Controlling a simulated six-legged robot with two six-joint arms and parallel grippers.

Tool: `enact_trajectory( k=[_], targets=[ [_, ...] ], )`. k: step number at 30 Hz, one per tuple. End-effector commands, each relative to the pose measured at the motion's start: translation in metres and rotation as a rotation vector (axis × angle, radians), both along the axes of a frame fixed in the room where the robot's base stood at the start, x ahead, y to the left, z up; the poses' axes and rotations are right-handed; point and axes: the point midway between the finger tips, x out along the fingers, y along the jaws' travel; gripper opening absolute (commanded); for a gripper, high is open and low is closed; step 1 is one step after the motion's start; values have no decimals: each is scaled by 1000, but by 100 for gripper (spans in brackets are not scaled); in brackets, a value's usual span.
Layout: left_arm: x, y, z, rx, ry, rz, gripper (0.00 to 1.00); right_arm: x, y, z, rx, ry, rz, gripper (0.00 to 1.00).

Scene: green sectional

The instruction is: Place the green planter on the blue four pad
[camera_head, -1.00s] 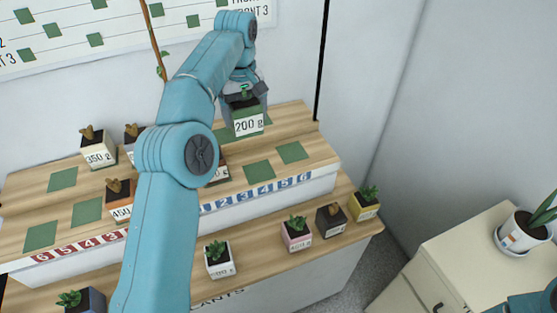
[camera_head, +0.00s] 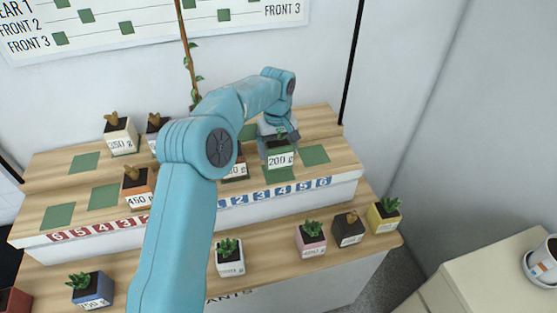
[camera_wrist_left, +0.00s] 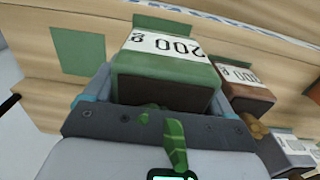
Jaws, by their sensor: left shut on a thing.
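The green planter (camera_head: 281,160), labelled 200 g with a small plant, is on the right part of the upper wooden shelf. My left gripper (camera_head: 277,140) is shut around its sides. It also shows in the left wrist view (camera_wrist_left: 165,65) between the fingers. A green pad (camera_head: 279,175) peeks out at the planter's front, near the blue 4 on the shelf edge; its far part is hidden. I cannot tell whether the planter touches it. The pad's edge shows beyond the label in the left wrist view (camera_wrist_left: 160,23). My right gripper is not in view.
A brown planter (camera_head: 235,171) stands close left of the green one. A bare pad (camera_head: 314,155) lies to its right, another (camera_head: 248,131) behind left. An orange planter (camera_head: 139,187) stands farther left. Several planters stand on the lower shelf (camera_head: 285,262).

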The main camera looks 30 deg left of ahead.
Motion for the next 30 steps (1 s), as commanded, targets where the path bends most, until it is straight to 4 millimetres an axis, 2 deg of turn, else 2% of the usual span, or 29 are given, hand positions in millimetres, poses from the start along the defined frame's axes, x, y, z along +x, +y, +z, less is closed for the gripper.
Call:
enact_trajectory(
  k=[6, 9, 20, 21, 22, 23, 30],
  targets=[
    [2, -1, -32, 0, 4, -1, 47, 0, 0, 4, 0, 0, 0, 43],
    [2, -2, -42, 0, 1, -1, 47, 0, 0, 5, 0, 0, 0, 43],
    [2, -2, -48, 1, 1, -2, 47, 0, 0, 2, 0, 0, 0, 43],
    [2, -2, -48, 0, 1, -2, 87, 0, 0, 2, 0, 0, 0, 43],
    [2, -2, -47, 0, 1, -2, 97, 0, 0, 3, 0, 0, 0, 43],
    [2, -2, -47, 0, 1, -2, 100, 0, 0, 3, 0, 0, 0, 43],
    [2, -2, -44, 1, 1, -2, 100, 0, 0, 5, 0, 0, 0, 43]
  ],
)
